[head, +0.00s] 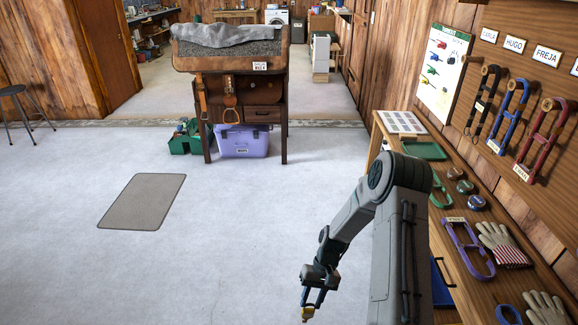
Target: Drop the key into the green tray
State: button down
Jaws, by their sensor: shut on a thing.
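My gripper (313,297) hangs low over the grey floor, left of the bench. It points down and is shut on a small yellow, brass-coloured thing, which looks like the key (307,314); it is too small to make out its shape. The green tray (423,151) lies flat at the far end of the wooden bench on the right and looks empty. The gripper is well below and nearer than the tray, apart from it. My arm covers part of the bench's near left side.
The bench (448,240) also holds a printed sheet (402,122), several round tins (466,187), a green loop (441,191), a purple bridle-like piece (468,248) and gloves (503,244). A floor mat (143,201) and a saddle stand (231,62) stand left. Open floor surrounds the gripper.

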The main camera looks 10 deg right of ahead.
aim_at(427, 154)
jog(key=i, duration=2.55)
jog(key=z, duration=2.15)
